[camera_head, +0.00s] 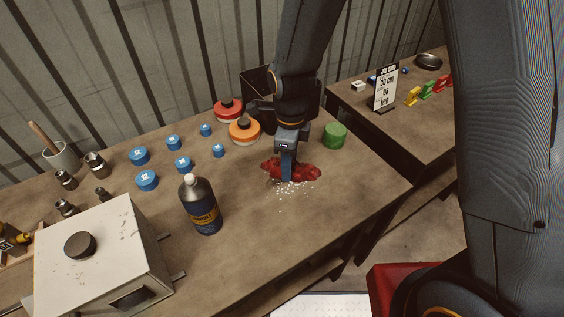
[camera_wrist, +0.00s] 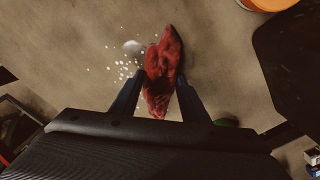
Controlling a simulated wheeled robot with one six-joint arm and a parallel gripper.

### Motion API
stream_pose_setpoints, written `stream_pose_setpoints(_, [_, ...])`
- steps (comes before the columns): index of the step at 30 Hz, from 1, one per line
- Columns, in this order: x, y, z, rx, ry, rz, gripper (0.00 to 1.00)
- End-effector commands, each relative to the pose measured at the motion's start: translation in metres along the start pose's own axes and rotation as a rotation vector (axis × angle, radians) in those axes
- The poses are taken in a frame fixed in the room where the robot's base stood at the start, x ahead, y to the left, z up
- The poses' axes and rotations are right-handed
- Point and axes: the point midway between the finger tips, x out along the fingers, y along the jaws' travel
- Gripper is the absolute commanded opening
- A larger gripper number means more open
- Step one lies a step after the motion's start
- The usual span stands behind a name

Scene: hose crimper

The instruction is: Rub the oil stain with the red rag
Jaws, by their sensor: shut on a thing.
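The red rag (camera_head: 308,171) lies bunched on the workbench near its right end. It also shows in the wrist view (camera_wrist: 168,55), pinched between the two fingers. My gripper (camera_head: 288,178) points down and is shut on the rag, low over the bench top. A patch of small white specks (camera_head: 296,188) lies at the rag's near edge. In the wrist view the specks (camera_wrist: 121,68) are left of the rag, with a pale shiny spot (camera_wrist: 133,47) beside them. I cannot make out a clear dark oil stain; the rag and gripper may hide it.
A green cylinder (camera_head: 335,135) stands right behind the rag. Orange (camera_head: 244,131) and red (camera_head: 228,110) round containers and a dark bin (camera_head: 258,82) are behind my gripper. A dark bottle (camera_head: 201,205) stands to the left, beyond bare bench. The bench's right edge is close.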

Motion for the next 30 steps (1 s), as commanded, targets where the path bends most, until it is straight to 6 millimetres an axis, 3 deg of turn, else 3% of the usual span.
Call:
stream_pose_setpoints(5, [0.0, -0.004, -0.012, -0.002, 0.001, 0.001, 0.17])
stream_pose_setpoints(8, [-0.009, -0.004, -0.014, -0.003, 0.001, 0.002, 0.17])
stream_pose_setpoints(9, [-0.022, -0.004, -0.013, -0.003, -0.002, -0.002, 0.17])
stream_pose_setpoints(30, [-0.077, -0.006, -0.016, 0.004, 0.0, -0.001, 0.17])
